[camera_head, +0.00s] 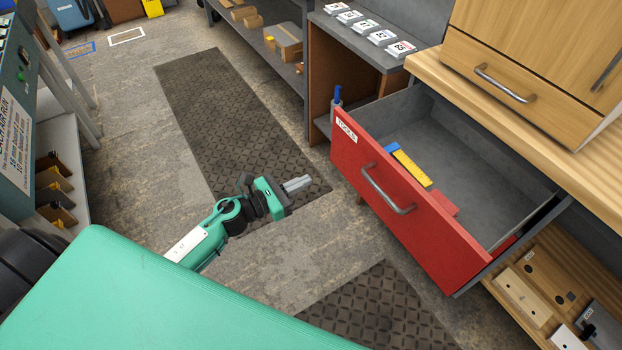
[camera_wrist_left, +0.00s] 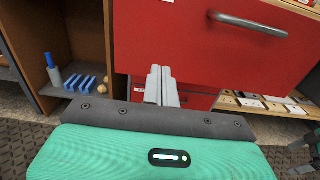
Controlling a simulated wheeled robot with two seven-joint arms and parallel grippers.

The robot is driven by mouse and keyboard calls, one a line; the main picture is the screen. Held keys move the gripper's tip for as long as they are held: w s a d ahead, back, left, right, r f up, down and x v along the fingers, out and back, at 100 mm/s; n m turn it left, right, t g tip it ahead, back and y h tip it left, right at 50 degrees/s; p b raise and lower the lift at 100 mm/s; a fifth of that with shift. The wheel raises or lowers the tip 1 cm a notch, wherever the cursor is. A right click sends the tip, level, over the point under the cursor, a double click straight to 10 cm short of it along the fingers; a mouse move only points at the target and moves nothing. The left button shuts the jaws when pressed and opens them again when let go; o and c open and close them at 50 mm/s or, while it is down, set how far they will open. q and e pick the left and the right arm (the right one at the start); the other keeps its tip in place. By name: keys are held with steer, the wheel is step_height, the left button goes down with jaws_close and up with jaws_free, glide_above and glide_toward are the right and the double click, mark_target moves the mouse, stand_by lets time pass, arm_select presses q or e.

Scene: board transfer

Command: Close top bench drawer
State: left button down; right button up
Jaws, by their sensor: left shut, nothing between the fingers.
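The top bench drawer (camera_head: 405,205) has a red front with a "TOOLS" label and a metal bar handle (camera_head: 388,192). It stands pulled far out of the bench. Inside lie a yellow and blue tool (camera_head: 412,168) and a red item (camera_head: 444,203). My left gripper (camera_head: 297,184) is shut and empty, to the left of the drawer front and apart from it in the head view. In the left wrist view the gripper fingers (camera_wrist_left: 160,85) point toward the red front (camera_wrist_left: 190,45), below and left of the handle (camera_wrist_left: 248,24).
The wooden bench top (camera_head: 500,105) carries a closed wooden drawer unit (camera_head: 520,85). A shelf (camera_head: 370,45) with numbered cards stands behind. Below the drawer, a lower shelf (camera_head: 560,290) holds boards. Dark floor mats (camera_head: 215,110) lie on open floor to the left.

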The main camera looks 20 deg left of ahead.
mark_target(351, 159)
arm_select(q)
steer(key=p+x, duration=0.2)
steer(key=x, duration=1)
steer(key=shift+w+d, duration=0.15)
steer(key=shift+w, duration=0.05)
arm_select(e)
step_height(351, 159, down, 7)
steer(key=s, duration=0.1)
steer(key=shift+s+d+r, duration=0.15)
steer(key=shift+s+d, duration=0.1)
steer(key=shift+d, duration=0.1)
arm_select(q)
steer(key=shift+w, duration=0.1)
